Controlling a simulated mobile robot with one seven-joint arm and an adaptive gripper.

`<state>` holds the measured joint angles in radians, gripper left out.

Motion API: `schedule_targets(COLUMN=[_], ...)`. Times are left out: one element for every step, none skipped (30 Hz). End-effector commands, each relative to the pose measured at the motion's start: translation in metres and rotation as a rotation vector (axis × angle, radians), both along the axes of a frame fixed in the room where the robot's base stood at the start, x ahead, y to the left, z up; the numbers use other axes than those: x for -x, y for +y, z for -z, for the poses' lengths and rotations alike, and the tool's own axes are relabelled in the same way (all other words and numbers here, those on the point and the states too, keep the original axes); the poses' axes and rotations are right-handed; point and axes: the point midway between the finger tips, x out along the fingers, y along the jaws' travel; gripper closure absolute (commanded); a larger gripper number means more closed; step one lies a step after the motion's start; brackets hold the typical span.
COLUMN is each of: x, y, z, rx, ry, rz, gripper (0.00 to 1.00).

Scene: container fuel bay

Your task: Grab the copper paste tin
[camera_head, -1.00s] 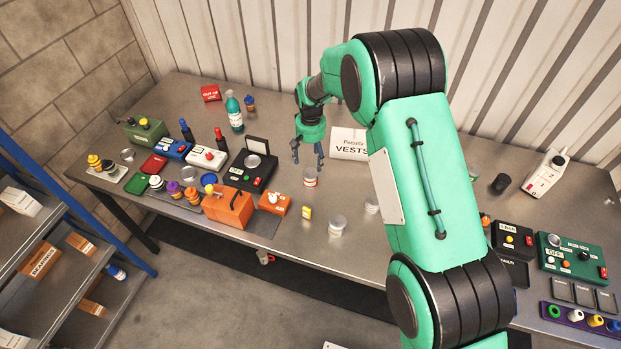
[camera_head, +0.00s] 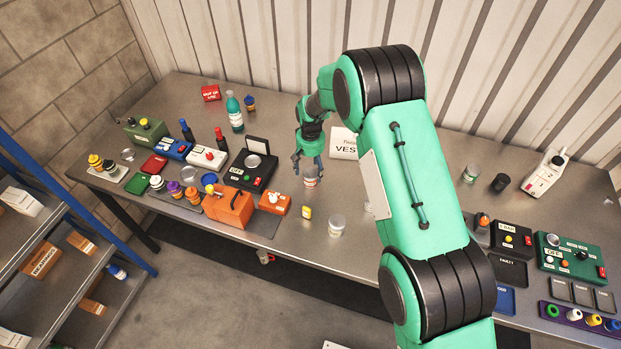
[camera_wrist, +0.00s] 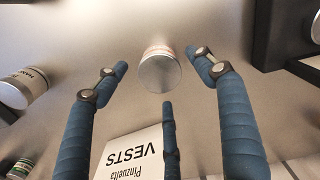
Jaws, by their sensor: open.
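A small round tin (camera_head: 311,180) with a silver lid and a whitish label with a reddish-orange band stands upright on the metal bench. It looks like the copper paste tin, but its label cannot be read. My gripper (camera_head: 308,166) is right above and behind it, pointing down, and partly covers its top. In the wrist view the tin (camera_wrist: 158,70) sits between the tips of my blue fingers (camera_wrist: 160,75), which are spread around it with gaps. My gripper is open and holds nothing.
A second tin (camera_head: 336,226), lettered "HAN..." in the wrist view (camera_wrist: 22,88), stands nearer the front edge. A black device (camera_head: 250,170), an orange box (camera_head: 228,207) and a yellow item (camera_head: 306,212) lie left and in front.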

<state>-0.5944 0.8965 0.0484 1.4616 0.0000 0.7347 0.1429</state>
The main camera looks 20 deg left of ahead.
Motion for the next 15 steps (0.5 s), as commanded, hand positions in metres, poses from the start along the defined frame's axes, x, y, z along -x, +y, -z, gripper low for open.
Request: schedule_targets(x=[0.001, 0.001, 0.001, 0.001, 0.001, 0.001, 0.001, 0.001, 0.002, 0.002, 0.002, 0.001, 0.001, 0.001, 0.001], y=[0.000, 0.000, 0.000, 0.000, 0.000, 0.000, 0.000, 0.000, 0.000, 0.000, 0.000, 0.000, 0.000, 0.000, 0.000], z=[0.003, 0.005, 0.008, 0.010, 0.012, 0.016, 0.019, 0.022, 0.026, 0.029, 0.032, 0.036, 0.039, 0.042, 0.044], rx=[0.000, 0.001, 0.001, 0.001, 0.001, 0.000, 0.001, 0.001, 0.001, 0.001, 0.001, 0.000, 0.000, 0.000, 0.000], ry=[0.001, 0.002, 0.002, 0.002, 0.002, 0.001, 0.002, 0.003, 0.003, 0.003, 0.002, 0.001, 0.001, 0.001, 0.001], rz=[0.000, 0.000, 0.000, 0.000, 0.000, 0.000, 0.000, 0.000, 0.000, 0.000, 0.000, 0.000, 0.000, 0.000, 0.000], gripper=[0.31, 0.31, 0.31, 0.31, 0.31, 0.31, 0.31, 0.31, 0.31, 0.31, 0.31, 0.31, 0.31, 0.31, 0.31])
